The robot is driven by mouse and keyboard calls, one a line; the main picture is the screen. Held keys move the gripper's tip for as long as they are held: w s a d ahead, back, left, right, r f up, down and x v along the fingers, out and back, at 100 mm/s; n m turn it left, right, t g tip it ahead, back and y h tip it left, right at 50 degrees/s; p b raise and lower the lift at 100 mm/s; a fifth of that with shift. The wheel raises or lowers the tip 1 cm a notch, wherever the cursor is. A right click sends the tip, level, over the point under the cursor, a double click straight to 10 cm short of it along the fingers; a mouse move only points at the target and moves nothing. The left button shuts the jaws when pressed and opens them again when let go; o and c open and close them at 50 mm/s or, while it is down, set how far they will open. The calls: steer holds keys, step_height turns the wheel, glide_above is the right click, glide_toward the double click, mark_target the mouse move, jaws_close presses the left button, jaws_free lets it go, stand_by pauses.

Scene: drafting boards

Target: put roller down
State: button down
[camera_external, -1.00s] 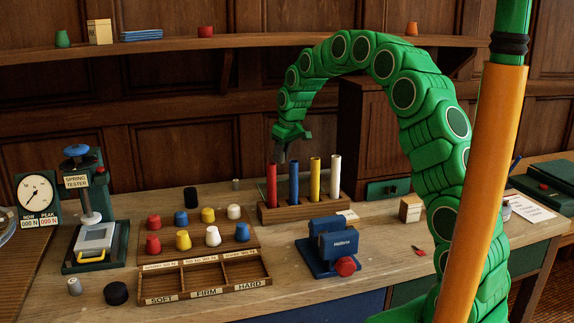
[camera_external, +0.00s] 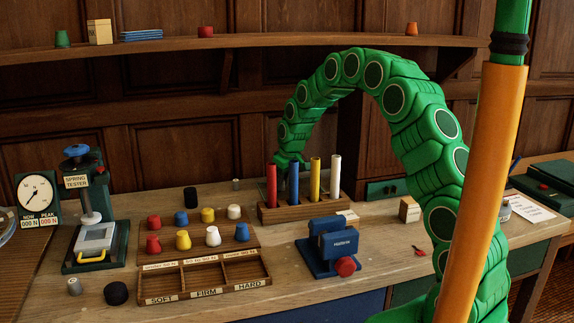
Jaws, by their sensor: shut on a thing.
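My gripper (camera_external: 287,163) is low over the back of the bench, at the tops of the red roller (camera_external: 271,186) and the blue roller (camera_external: 294,183). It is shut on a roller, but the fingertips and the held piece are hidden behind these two. The yellow roller (camera_external: 315,178) and the white roller (camera_external: 335,177) stand upright to the right. These coloured rollers stand in a wooden rack (camera_external: 300,212). I cannot tell whether the held piece touches the rack or bench.
A blue machine with a red knob (camera_external: 331,246) stands in front of the rack. Several coloured knobs sit on a board (camera_external: 190,258) at left, behind a sorting tray (camera_external: 203,290). A spring tester (camera_external: 97,215) is farther left. Bare bench (camera_external: 385,230) lies right of the rack.

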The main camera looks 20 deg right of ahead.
steer(key=c, duration=0.9)
jaws_free()
steer(key=shift+f, duration=0.1)
steer(key=v, duration=1.2)
steer(key=shift+o, duration=0.6)
